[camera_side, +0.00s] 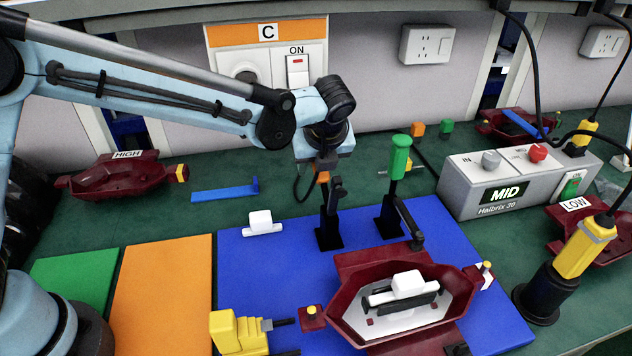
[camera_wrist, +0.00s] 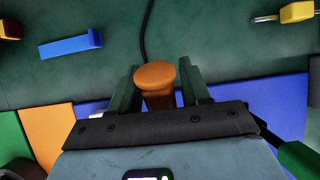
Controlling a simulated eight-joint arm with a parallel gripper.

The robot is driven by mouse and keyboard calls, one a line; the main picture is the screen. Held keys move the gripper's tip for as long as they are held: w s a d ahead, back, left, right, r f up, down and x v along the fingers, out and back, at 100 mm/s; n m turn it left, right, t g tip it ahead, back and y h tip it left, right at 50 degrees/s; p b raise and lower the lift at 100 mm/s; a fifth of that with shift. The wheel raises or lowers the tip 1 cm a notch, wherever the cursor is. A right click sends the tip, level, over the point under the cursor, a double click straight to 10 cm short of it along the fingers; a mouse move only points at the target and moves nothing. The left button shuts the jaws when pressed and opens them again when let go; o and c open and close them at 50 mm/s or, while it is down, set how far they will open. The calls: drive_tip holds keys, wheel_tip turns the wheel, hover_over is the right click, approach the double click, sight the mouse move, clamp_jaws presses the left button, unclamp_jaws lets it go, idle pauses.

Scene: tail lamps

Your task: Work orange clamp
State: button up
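The orange clamp's handle (camera_wrist: 158,88) stands between the two fingers of my gripper (camera_wrist: 160,92) in the wrist view. The clamp's black body (camera_side: 329,232) stands upright at the blue mat's back edge. Its dark arm (camera_side: 337,193) points up. My gripper hides much of the handle.
A green-handled clamp (camera_side: 399,160) stands close on the right. In front, a dark red lamp housing (camera_side: 345,322) holds a white part (camera_side: 408,286). A yellow block (camera_side: 238,332) is at the front. The grey MID box (camera_side: 520,185) is farther right.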

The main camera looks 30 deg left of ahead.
sight(321, 182)
drive_tip(key=shift+o, duration=0.3)
drive_tip(key=v, duration=1.2)
drive_tip(key=shift+a+r, duration=0.1)
drive_tip(key=s+a+n+h, duration=0.3)
drive_tip(key=s+n+h, duration=0.6)
drive_tip(key=n, duration=0.5)
drive_tip(key=s+a+f+n+t+y, duration=0.1)
drive_tip(key=s+a+f+n+y, duration=0.1)
drive_tip(key=a+n, duration=0.4)
drive_tip(key=s+a+f+n+t+y, duration=0.2)
drive_tip(key=s+a+f+n, duration=0.1)
drive_tip(key=a+n, duration=0.4)
drive_tip(key=shift+s+a+f+y, duration=0.15)
drive_tip(key=shift+s+a+y, duration=0.3)
drive_tip(key=shift+a, duration=0.5)
